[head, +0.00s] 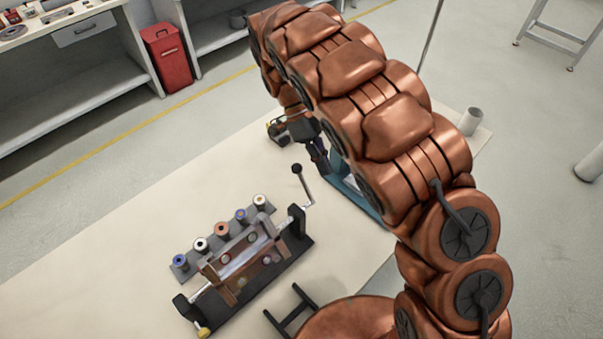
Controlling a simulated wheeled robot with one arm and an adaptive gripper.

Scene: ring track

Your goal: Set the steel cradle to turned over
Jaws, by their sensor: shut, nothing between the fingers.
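The steel cradle (240,262) is a framed block with brown and grey faces and small round parts in it. It hangs on a shaft between two dark end supports on a black base, its upper face tilted. A crank with a black ball knob (297,169) rises from its right end, and a yellow knob (203,331) sits low at its left end. My gripper (320,162) is beyond and right of the crank knob, pointing down and apart from the cradle. It is shut and empty; my arm hides part of it.
A grey rail with several coloured spools (221,231) stands right behind the cradle. A teal frame (352,194) lies partly under my arm. A small dark and yellow object (278,132) is near my gripper. A pale cup (470,121) stands at the right. The table's left part is clear.

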